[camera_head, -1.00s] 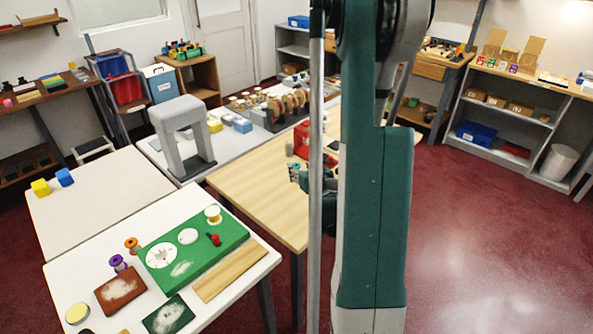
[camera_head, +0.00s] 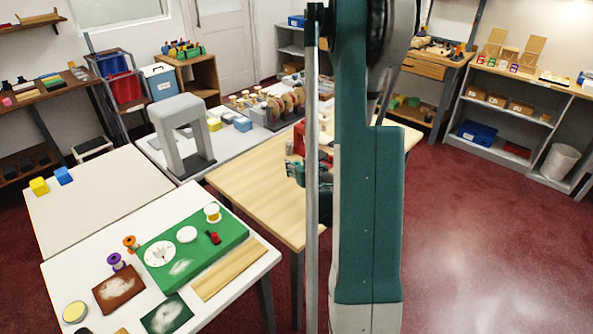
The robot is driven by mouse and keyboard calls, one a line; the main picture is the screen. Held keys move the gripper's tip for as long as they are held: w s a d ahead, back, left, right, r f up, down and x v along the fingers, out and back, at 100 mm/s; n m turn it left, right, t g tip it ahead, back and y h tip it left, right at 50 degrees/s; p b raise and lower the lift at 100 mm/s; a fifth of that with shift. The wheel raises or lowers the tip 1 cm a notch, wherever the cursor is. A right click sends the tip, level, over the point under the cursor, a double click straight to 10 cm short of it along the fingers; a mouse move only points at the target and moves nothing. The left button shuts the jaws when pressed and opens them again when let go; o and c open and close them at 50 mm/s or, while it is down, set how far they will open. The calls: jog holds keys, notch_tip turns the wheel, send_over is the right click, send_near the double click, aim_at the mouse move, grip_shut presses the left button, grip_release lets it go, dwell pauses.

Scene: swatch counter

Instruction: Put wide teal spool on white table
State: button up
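The white table (camera_head: 222,285) stands at the lower left. On it are an orange spool (camera_head: 131,244), a purple spool (camera_head: 117,262) and a pale spool with a yellow core (camera_head: 212,212), the last on a green board. I cannot make out a wide teal spool for sure. My gripper (camera_head: 293,173) shows only in part, over the wooden table, left of my upright arm link. It is small and half hidden, so I cannot tell its fingers or whether it holds anything.
The wooden table (camera_head: 241,197) adjoins the white table, with a red thing (camera_head: 299,138) near its far end. A grey arch (camera_head: 182,135) stands behind. My arm blocks the centre.

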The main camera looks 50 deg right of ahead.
jog(key=shift+w+d+f, duration=0.2)
jog(key=shift+w+d, duration=0.05)
jog(key=shift+w, duration=0.15)
jog(key=c, duration=0.9)
